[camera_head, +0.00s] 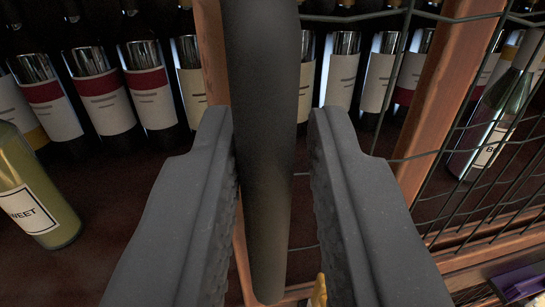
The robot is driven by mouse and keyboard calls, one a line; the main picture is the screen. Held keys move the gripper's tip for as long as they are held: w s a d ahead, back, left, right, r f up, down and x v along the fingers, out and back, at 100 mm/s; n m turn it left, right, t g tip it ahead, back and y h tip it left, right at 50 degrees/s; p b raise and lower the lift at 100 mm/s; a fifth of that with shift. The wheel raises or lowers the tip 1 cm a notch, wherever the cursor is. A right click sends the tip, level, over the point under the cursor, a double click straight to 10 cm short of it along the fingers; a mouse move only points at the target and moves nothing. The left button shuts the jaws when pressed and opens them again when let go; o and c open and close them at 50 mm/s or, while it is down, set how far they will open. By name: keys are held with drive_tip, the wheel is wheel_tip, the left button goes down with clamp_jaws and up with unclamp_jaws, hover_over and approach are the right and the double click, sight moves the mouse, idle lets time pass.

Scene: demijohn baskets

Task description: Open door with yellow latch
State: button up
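A thick dark grey vertical bar (265,130) runs down the middle of the view, between the two fingers of my gripper (272,125). It looks like a handle. The fingers are apart. The left finger is very close to the bar or touching it, and a gap shows between the bar and the right finger. A small yellow piece (319,291) shows low in the view by the right finger, mostly hidden; I cannot tell if it is the latch. A wooden frame with wire mesh (447,95), apparently the door, stands behind the bar and to the right.
Several dark wine bottles with white labels (100,95) stand in a row at the back. A yellow-green bottle (35,190) stands at the left edge. A purple object (520,283) is at the lower right.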

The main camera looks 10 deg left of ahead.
drive_tip(key=b+v, duration=0.3)
drive_tip(key=v, duration=1)
drive_tip(key=w+a+r+h, duration=0.2)
drive_tip(key=w+r+h, duration=0.15)
drive_tip(key=r, duration=0.55)
drive_tip(key=w+a+r+h, duration=0.2)
drive_tip(key=w+a+r, duration=0.15)
drive_tip(key=r, duration=0.55)
drive_tip(key=w+a+r+h, duration=0.2)
drive_tip(key=w+r, duration=0.2)
drive_tip(key=r, duration=0.4)
drive_tip(key=s+a+r+m+h, duration=0.1)
drive_tip(key=a+r+m+h, duration=0.1)
drive_tip(key=a+r, duration=0.7)
drive_tip(key=s+a+r+g+y, duration=0.1)
drive_tip(key=s+a+r+y, duration=0.1)
drive_tip(key=s+a+r, duration=0.5)
drive_tip(key=s+a+r+y, duration=0.1)
drive_tip(key=s+a, duration=0.5)
drive_tip(key=a, duration=0.5)
drive_tip(key=s+a+r+g+y, duration=0.1)
drive_tip(key=s+a+r+y, duration=0.1)
drive_tip(key=s+a+r, duration=0.5)
wheel_tip(320, 180, down, 19)
drive_tip(key=a+b, duration=0.1)
drive_tip(key=b, duration=1.5)
drive_tip(key=shift+w+a+r+m, duration=0.15)
drive_tip(key=shift+a+r+m, duration=0.05)
drive_tip(key=shift+a+m, duration=0.2)
